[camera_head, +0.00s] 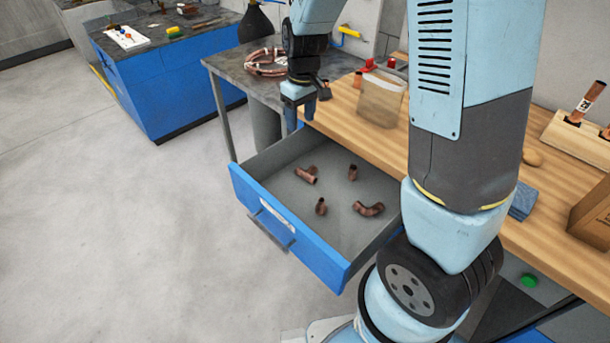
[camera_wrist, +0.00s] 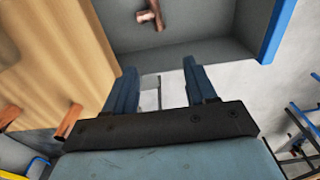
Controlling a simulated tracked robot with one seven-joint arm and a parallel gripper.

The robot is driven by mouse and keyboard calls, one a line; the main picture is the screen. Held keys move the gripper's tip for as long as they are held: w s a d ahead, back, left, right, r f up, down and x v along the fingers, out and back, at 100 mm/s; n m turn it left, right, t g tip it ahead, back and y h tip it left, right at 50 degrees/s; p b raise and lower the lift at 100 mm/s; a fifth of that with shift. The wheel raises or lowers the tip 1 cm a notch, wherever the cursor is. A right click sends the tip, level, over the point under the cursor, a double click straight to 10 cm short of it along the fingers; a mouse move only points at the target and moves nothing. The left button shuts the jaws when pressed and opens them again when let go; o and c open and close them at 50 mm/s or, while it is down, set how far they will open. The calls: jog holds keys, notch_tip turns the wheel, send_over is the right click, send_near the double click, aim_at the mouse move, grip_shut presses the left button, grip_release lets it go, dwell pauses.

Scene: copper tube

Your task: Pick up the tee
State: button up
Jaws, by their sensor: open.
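The copper tee (camera_head: 306,176) lies in the open blue drawer (camera_head: 325,262), near its left side. My gripper (camera_head: 299,117) is above and behind the drawer's back left corner, fingers pointing down, open and empty. In the wrist view my gripper (camera_wrist: 159,70) has its two blue fingers apart, with nothing between them. A copper fitting, apparently the tee (camera_wrist: 152,14), shows at the top edge, beyond the fingertips and partly cut off.
The drawer also holds a curved elbow (camera_head: 369,209) and two short fittings (camera_head: 352,172), (camera_head: 321,207). The wooden bench top (camera_head: 345,108) borders the drawer, with a tan box (camera_head: 381,100) on it. A copper coil (camera_head: 267,62) lies on the grey table behind.

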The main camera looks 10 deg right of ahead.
send_over(298, 168)
jog(key=a, duration=0.1)
notch_tip(298, 168, down, 5)
jog(key=shift+n+g+h, duration=0.3)
jog(key=shift+n, duration=0.2)
jog(key=f, duration=0.8)
jog(key=shift+w+f, duration=0.25)
jog(key=shift+f, duration=0.15)
jog(key=shift+s+d+f, duration=0.1)
jog(key=shift+d+f, duration=0.05)
jog(key=shift+f, duration=0.7)
jog(key=shift+d+f, duration=0.2)
jog(key=shift+f, duration=0.7)
jog(key=shift+s+d+f, duration=0.1)
jog(key=shift+d+f, duration=0.05)
jog(key=shift+f, duration=0.7)
jog(key=shift+c, duration=0.2)
grip_shut()
